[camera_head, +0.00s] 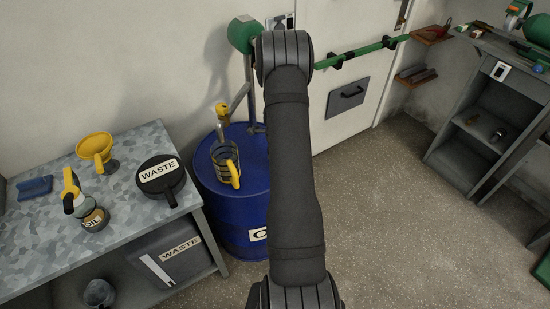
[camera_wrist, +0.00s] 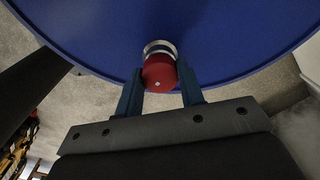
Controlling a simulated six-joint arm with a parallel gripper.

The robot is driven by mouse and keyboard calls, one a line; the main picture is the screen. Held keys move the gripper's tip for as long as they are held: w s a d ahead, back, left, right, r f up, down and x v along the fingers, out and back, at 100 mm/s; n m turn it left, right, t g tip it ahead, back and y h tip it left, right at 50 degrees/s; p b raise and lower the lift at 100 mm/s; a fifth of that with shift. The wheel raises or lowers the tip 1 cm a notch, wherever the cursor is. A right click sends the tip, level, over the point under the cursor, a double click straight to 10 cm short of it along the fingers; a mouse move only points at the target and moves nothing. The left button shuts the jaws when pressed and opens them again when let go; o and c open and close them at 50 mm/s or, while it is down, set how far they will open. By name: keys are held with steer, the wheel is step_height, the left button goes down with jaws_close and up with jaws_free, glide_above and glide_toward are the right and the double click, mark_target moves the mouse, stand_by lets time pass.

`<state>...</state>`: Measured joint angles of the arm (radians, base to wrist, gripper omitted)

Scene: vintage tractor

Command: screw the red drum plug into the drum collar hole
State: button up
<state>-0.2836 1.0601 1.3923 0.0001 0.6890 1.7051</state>
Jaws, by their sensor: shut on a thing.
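The red drum plug (camera_wrist: 159,74) shows in the wrist view between the two blue fingers of my gripper (camera_wrist: 160,93). The gripper is shut on the plug. Just beyond the plug is the pale metal drum collar (camera_wrist: 159,46) on the blue drum top (camera_wrist: 90,25). The plug overlaps the collar in this view, so the hole is hidden and I cannot tell how deep the plug sits. In the head view the blue drum (camera_head: 230,220) stands behind my arm. My arm hides the gripper, the plug and the collar there.
A clear jug with a yellow handle (camera_head: 225,165) stands on the drum, by a tap. A workbench (camera_head: 60,240) at left holds a yellow funnel (camera_head: 94,148), a black waste pan (camera_head: 160,176) and an oil can (camera_head: 94,218). Floor at right is clear up to grey shelving (camera_head: 470,125).

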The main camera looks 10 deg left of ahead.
steer(key=shift+m, duration=0.3)
steer(key=o, duration=1.1)
step_height(320, 180, up, 12)
